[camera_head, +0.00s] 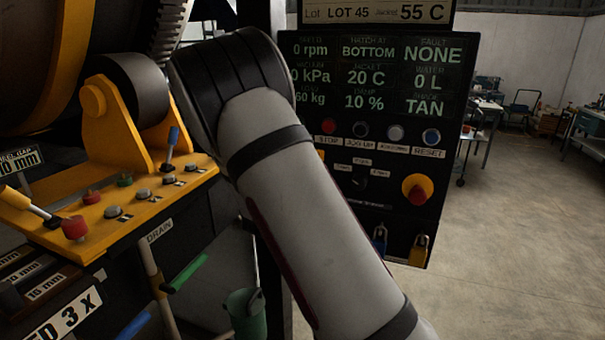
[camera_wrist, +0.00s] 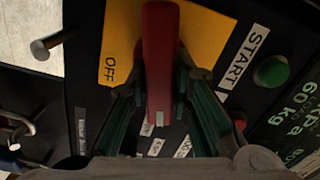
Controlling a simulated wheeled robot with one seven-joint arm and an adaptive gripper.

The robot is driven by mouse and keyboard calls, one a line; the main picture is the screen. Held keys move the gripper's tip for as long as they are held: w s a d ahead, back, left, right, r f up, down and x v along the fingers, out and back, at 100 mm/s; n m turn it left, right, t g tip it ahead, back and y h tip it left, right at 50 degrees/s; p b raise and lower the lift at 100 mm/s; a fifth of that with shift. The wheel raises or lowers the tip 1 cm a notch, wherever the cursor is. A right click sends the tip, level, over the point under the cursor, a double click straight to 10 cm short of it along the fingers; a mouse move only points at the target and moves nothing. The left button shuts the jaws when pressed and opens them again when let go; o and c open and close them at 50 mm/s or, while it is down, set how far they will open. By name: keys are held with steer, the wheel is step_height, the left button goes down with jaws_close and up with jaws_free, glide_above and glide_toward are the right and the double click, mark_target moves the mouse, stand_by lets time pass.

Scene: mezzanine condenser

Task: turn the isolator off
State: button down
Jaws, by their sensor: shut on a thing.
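The isolator is a red handle (camera_wrist: 160,60) on a yellow plate (camera_wrist: 120,40) in the wrist view. The handle runs up and down that picture, and the word OFF is on the plate to its left. My gripper (camera_wrist: 162,78) is shut on the red handle, with one dark green finger on each side. The handle's base and the other plate markings are hidden or too unclear to read. In the head view my arm covers the gripper and the handle, and only a sliver of the yellow plate (camera_head: 321,155) shows beside it.
A green START button (camera_wrist: 271,72) is right of the handle in the wrist view. The black panel (camera_head: 345,215) also carries a red emergency knob (camera_head: 417,194), a blue padlock (camera_head: 380,240) and a yellow padlock (camera_head: 419,250). A yellow control desk (camera_head: 130,205) with levers stands left.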

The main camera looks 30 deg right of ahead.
steer(key=m, duration=0.6)
steer(key=shift+f+m+b, duration=0.3)
steer(key=shift+f+b, duration=0.1)
steer(key=m, duration=0.2)
steer(key=m+b, duration=0.1)
steer(key=m, duration=0.2)
steer(key=shift+w+f+m, duration=0.1)
steer(key=shift+f+m, duration=0.15)
steer(key=shift+m, duration=0.15)
steer(key=shift+b, duration=0.3)
steer(key=c, duration=1.4)
jaws_free()
steer(key=shift+c, duration=0.2)
steer(key=shift+r, duration=0.1)
steer(key=shift+a, duration=0.1)
steer(key=v, duration=1.2)
